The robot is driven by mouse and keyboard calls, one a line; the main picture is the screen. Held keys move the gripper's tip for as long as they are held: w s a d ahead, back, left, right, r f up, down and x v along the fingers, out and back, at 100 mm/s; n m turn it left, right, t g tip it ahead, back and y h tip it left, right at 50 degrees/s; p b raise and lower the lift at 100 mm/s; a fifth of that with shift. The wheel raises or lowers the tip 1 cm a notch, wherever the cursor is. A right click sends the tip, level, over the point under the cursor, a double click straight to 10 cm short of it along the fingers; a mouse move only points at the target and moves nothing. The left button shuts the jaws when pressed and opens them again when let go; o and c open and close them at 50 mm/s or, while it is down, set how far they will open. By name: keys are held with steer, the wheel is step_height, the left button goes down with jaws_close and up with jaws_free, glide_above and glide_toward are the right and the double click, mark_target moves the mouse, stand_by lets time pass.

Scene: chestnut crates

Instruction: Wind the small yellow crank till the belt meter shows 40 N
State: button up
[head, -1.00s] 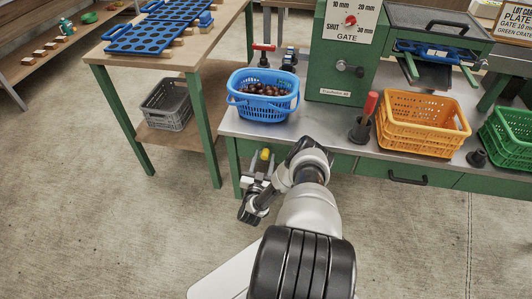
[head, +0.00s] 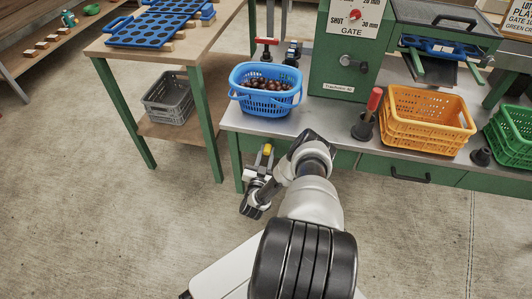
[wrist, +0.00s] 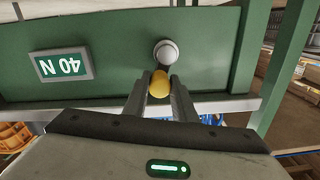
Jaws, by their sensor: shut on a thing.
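The yellow crank knob (wrist: 160,84) sits between my two fingers in the wrist view, just in front of a round grey hub (wrist: 166,52) on a green panel. My gripper (wrist: 161,88) is shut on the knob. The belt meter (wrist: 61,65) is on the same panel, upside down in the wrist view, and reads 40 N. In the head view my gripper (head: 263,163) is at the front left of the bench, with the yellow knob (head: 267,149) at its tip. The crank's arm is mostly hidden.
On the bench stand a blue basket of chestnuts (head: 246,104), an upright red-handled tool (head: 374,101), an orange crate (head: 392,132) and a green crate (head: 506,142). A wooden table with blue trays (head: 158,30) is at the left. The floor in front is clear.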

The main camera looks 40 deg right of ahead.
steer(key=shift+s+d+f+m, duration=0.1)
steer(key=shift+s+d+m, duration=0.05)
steer(key=shift+m, duration=0.55)
steer(key=shift+s+d+f+m, duration=0.1)
steer(key=shift+s+d+m, duration=0.05)
steer(key=shift+m, duration=0.55)
steer(key=o, duration=1)
steer(key=shift+o, duration=0.2)
steer(key=shift+s+a, duration=0.1)
